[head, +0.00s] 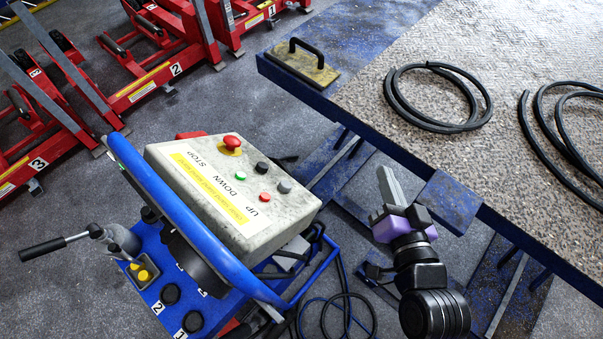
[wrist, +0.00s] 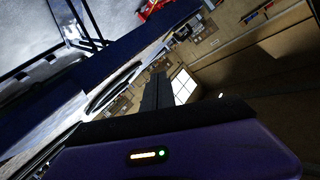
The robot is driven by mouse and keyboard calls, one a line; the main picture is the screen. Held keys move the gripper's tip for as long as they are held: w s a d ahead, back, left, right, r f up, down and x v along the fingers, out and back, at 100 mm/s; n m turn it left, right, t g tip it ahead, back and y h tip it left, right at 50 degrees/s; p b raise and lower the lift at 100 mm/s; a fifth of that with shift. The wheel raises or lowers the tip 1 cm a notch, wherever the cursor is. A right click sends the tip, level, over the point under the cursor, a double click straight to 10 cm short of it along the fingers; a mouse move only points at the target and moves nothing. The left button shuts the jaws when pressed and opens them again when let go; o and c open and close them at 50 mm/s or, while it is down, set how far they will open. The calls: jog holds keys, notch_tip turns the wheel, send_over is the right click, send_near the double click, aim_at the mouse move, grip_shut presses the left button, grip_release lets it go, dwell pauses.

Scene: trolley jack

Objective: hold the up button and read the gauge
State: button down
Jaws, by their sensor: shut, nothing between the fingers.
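The control box (head: 185,160) has a worn pale top with a yellow label strip reading STOP, DOWN and UP. A red mushroom knob (head: 231,143) sits near STOP. A green button (head: 240,175) and a black button (head: 262,167) lie near DOWN. A small red button (head: 264,196) and a grey button (head: 284,186) lie near UP. No gauge face is readable; a dark round housing (head: 193,262) is partly hidden under the box and blue rail. My gripper (head: 386,172) is shut and empty, right of the box, apart from it. Its fingers show in the wrist view (wrist: 157,90).
A blue tubular rail (head: 170,200) borders the box's left and front. A bench (head: 420,70) with black hose loops (head: 437,128) lies right of and behind my gripper. Red jacks (head: 130,75) stand back left. Cables (head: 345,310) lie on the floor.

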aim_at(286, 185)
jog(key=w+a+r+m+g+y+p, duration=0.1)
jog(key=w+a+r+g+y+p, duration=0.4)
jog(key=w+a, duration=0.5)
jog(key=s+a+g, duration=0.1)
jog(key=g, duration=0.1)
jog(key=s+a+g, duration=0.1)
jog(key=g, duration=0.2)
jog(key=s+a+m+g+p, duration=0.1)
jog(key=a+g, duration=0.1)
jog(key=shift+s+r+g+y, duration=0.1)
jog(key=shift+s+g+y, duration=0.2)
jog(key=shift+s, duration=0.1)
jog(key=s+a+f+b, duration=0.1)
jog(key=f+b, duration=0.1)
jog(key=s+a+f+b, duration=0.1)
jog(key=f+b, duration=0.1)
jog(key=s+f+b, duration=0.1)
jog(key=b, duration=0.1)
jog(key=shift+s+a+f+b, duration=0.25)
jog(key=shift+a+f+b, duration=0.05)
jog(key=shift+a+f, duration=0.1)
jog(key=shift+s+a+f, duration=0.35)
jog(key=shift+s+f, duration=0.05)
jog(key=shift+f, duration=0.15)
